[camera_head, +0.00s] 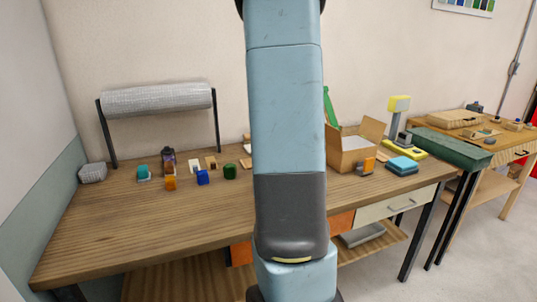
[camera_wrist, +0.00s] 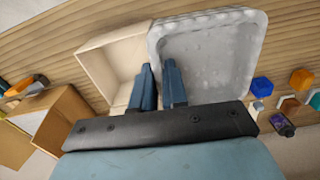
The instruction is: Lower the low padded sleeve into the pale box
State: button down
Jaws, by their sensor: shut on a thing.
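The padded sleeve (camera_wrist: 250,60), grey, bubbly and tray-like with low walls, fills the upper middle of the wrist view. My gripper (camera_wrist: 160,66) has one finger on each side of the sleeve's left wall and is shut on it. The pale box (camera_wrist: 92,48), cream and open-topped, is left of the sleeve in that view. The sleeve overlaps the box's right side in the picture; its height above the bench cannot be told. In the head view my arm hides the gripper, sleeve and pale box.
An open cardboard box (camera_head: 346,160) stands right of my arm on the bench (camera_head: 120,225). Small blocks, including a blue one (camera_head: 203,177) and a green one (camera_head: 230,172), stand to the left. A bubble-wrap roll (camera_head: 157,100) is behind them. The front left bench is clear.

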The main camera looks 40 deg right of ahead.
jog(key=w+d+f, duration=0.1)
jog(key=d+f, duration=0.2)
jog(key=d, duration=1)
jog(key=shift+w+d, duration=0.15)
jog(key=shift+d, duration=0.25)
jog(key=shift+f, duration=4.5)
jog(key=shift+f, duration=2)
